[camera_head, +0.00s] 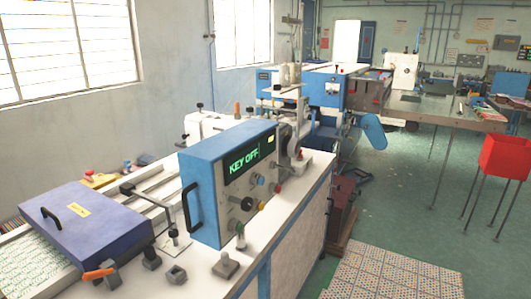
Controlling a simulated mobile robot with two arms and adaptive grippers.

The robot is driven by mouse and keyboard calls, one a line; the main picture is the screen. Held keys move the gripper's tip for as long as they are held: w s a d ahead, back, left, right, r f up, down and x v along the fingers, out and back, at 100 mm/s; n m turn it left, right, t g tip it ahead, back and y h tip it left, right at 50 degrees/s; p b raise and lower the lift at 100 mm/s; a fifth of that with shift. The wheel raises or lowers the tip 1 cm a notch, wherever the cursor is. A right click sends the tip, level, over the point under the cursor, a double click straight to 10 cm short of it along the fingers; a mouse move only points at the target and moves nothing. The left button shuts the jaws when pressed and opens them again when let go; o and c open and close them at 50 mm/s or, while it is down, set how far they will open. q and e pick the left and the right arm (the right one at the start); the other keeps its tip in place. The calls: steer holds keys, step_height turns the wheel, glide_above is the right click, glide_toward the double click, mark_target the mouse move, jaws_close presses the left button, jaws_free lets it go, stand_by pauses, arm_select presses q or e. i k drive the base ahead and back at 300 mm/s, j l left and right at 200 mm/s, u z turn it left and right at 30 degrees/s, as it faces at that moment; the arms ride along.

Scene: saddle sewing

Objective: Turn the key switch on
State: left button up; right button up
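A blue control box (202,185) stands on the near machine bench, with a grey-white front panel facing right. Its dark display (246,161) reads "KEY OFF" in green letters. Below the display are several small controls: a black round knob (247,204), a blue button (261,181), a red one (277,188) and a yellow one (263,206). Which of them is the key switch I cannot tell at this size. Neither of my grippers shows in the head view.
A purple-blue cover (85,235) with a black handle lies at the left, near an orange-handled clamp (99,273). A small grey block (225,265) and an upright post (240,236) stand before the box. A red bin (503,157) stands right. Green floor (400,215) is open.

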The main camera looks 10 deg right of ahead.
mark_target(273, 164)
steer(key=i+l+u, duration=0.2)
steer(key=l, duration=0.15)
steer(key=i+l+u, duration=0.15)
steer(key=l, duration=0.2)
steer(key=i+l+u, duration=0.2)
steer(key=l, duration=0.2)
steer(key=i+l+u, duration=0.15)
steer(key=l, duration=0.25)
steer(key=i+l+u, duration=0.2)
steer(key=l, duration=0.25)
steer(key=l+u, duration=0.15)
steer(key=l, duration=0.3)
steer(key=i, duration=0.05)
